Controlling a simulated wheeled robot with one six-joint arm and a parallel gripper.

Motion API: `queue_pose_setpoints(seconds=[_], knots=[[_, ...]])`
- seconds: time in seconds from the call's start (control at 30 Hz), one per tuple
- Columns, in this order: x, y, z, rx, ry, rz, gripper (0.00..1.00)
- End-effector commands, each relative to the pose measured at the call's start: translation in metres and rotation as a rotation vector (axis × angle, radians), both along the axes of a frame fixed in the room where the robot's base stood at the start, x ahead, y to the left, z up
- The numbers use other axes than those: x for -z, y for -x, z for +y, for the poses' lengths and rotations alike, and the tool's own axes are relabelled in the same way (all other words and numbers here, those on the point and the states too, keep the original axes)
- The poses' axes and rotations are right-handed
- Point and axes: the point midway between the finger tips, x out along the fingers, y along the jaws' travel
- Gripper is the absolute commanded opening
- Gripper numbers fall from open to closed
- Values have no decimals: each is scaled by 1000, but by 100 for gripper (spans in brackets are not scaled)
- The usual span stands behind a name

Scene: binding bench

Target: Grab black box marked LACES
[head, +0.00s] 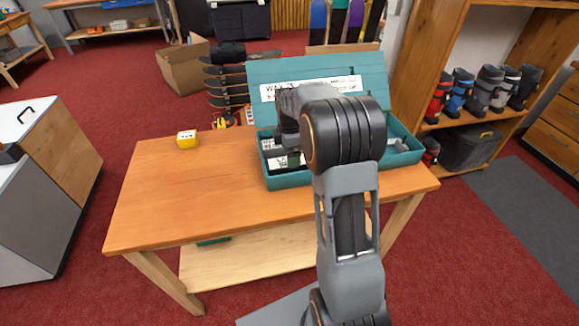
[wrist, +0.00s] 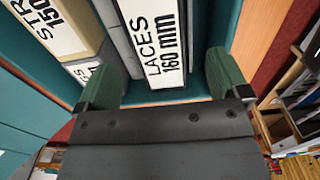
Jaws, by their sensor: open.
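The black box marked LACES 160 mm (wrist: 152,32) shows in the wrist view, with a white label on its face. It lies in the open teal case (head: 318,179) on the wooden bench. My gripper (wrist: 163,62) is open, with one green finger on each side of the near end of the box. I cannot tell whether either finger touches it. In the head view my gripper (head: 291,159) is down in the left part of the case, and my arm hides much of the inside.
A box marked STR 150 (wrist: 52,25) and a smaller labelled grey box (wrist: 83,70) lie left of the LACES box. The case's raised lid (head: 318,68) stands behind my arm. A yellow box (head: 187,140) sits on the bench (head: 190,200), whose left half is otherwise clear.

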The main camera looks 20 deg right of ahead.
Motion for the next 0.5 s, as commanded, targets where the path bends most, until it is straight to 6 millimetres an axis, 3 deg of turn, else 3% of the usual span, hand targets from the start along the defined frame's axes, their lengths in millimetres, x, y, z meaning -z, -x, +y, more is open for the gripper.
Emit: queue_pose_setpoints(seconds=[0.3,0.5], knots=[[40,-1,0,0,-1,4,94],[50,-1,0,0,0,1,94]])
